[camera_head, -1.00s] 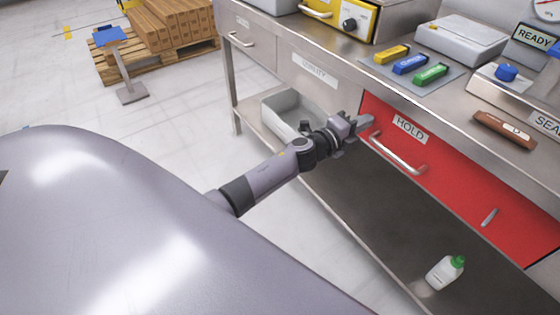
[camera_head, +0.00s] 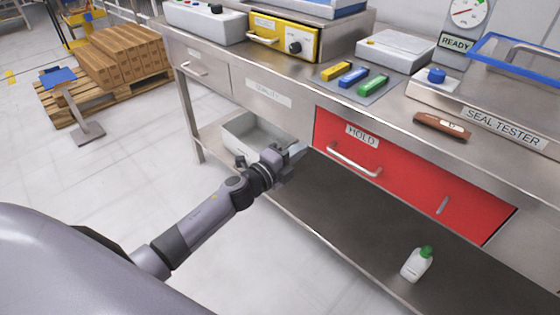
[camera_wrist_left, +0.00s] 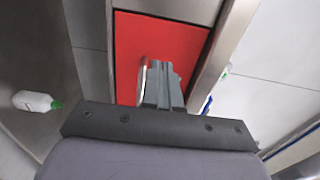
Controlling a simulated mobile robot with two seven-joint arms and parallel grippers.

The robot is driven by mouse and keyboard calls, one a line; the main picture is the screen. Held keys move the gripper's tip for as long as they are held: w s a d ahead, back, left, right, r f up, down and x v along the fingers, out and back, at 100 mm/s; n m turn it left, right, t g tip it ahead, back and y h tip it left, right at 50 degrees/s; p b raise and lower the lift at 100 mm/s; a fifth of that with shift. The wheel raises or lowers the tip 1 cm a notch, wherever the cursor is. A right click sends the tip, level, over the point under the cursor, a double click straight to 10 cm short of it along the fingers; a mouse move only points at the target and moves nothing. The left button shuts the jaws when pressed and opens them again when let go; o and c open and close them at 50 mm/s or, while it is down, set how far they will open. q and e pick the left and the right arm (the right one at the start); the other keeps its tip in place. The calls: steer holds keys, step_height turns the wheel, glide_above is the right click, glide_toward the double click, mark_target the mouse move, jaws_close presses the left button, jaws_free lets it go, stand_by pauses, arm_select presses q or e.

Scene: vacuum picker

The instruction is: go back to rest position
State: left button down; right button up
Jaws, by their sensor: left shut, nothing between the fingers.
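My left gripper (camera_head: 299,150) is in front of the steel bench, near the left edge of the red drawer marked HOLD (camera_head: 420,185). It is shut and empty. In the left wrist view the closed fingers (camera_wrist_left: 160,84) point toward the red drawer front (camera_wrist_left: 170,40) and partly cover its handle. In the head view the drawer handle (camera_head: 352,163) is to the right of the fingertips, and the drawer looks closed. My right gripper is in no view.
A grey bin (camera_head: 262,135) and a white bottle with a green cap (camera_head: 415,264) stand on the lower shelf (camera_head: 340,205). Above, the bench top carries yellow, blue and green pieces on a mat (camera_head: 368,97) and a brown tool (camera_head: 441,126). Open floor lies left.

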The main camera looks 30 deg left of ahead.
arm_select(q)
steer(key=s+f+n+g+y+p, duration=0.1)
steer(key=s+n+g+p, duration=0.1)
steer(key=s+n, duration=0.4)
steer(key=s+d+f+n+g+y+p, duration=0.1)
steer(key=s+n+p, duration=0.4)
steer(key=s, duration=0.9)
steer(key=s+d+f+n+g+y+p, duration=0.1)
steer(key=s+f+n+g+p, duration=0.1)
steer(key=s+n, duration=0.6)
steer(key=s+g+p, duration=0.1)
steer(key=s+p, duration=0.1)
steer(key=s, duration=0.1)
steer(key=shift+f+g, duration=0.35)
steer(key=shift+g, duration=0.05)
